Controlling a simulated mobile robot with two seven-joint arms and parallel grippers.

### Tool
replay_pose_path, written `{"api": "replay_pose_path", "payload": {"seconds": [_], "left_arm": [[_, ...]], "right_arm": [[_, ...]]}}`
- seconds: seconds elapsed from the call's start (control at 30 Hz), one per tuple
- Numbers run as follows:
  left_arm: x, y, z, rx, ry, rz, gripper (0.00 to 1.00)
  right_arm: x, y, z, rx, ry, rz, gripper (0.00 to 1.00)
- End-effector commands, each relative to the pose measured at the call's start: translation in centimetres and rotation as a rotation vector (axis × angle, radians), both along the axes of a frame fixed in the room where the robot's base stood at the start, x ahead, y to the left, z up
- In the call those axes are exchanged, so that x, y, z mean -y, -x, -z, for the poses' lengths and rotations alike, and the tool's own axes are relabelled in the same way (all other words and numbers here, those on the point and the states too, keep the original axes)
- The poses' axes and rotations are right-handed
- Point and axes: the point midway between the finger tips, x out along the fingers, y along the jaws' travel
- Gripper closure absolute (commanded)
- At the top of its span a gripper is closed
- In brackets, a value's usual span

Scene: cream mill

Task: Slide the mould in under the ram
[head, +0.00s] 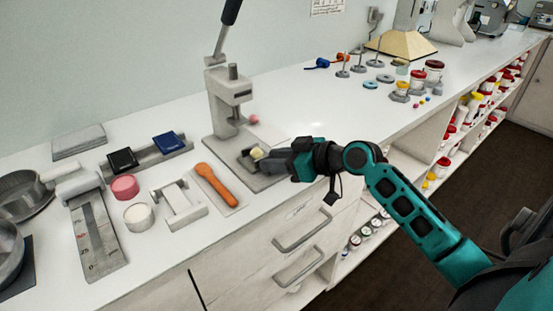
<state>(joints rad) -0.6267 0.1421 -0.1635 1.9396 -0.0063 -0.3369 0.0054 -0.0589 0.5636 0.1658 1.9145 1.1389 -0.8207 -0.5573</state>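A grey lever press (225,105) stands on the counter against the wall, with its handle raised. Its ram (233,72) is up, above the flat base. The base (219,149) reaches toward the counter's front edge. A small cream-coloured piece (257,153) sits at the front of the base in what looks like the grey mould (266,163); the mould's outline is hard to tell. It is in front of the ram, not below it. My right gripper (284,164) is at the mould's right side. Its fingertips are too small and dark to show whether they grip it. My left gripper is out of view.
An orange spatula (216,185) and a grey metal frame (180,206) lie left of the press. Weights and small pots (434,70) stand at the back right.

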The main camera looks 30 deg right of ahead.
Motion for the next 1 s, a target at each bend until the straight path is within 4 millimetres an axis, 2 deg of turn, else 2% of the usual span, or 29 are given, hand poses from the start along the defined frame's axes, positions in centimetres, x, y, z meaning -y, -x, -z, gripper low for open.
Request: {"api": "replay_pose_path", "payload": {"seconds": [0.1, 0.47, 0.83, 1.0], "left_arm": [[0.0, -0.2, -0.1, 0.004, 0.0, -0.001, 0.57], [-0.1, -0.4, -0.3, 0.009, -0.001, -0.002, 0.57], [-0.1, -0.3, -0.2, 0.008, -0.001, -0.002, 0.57], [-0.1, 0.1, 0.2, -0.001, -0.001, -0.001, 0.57]], "right_arm": [[0.0, 0.0, 0.0, 0.0, 0.0, 0.0, 0.67], [0.0, 0.0, 0.0, 0.0, 0.0, 0.0, 1.0], [0.0, 0.0, 0.0, 0.0, 0.0, 0.0, 1.0], [0.0, -1.1, -0.1, 0.004, 0.001, 0.0, 1.0]]}}
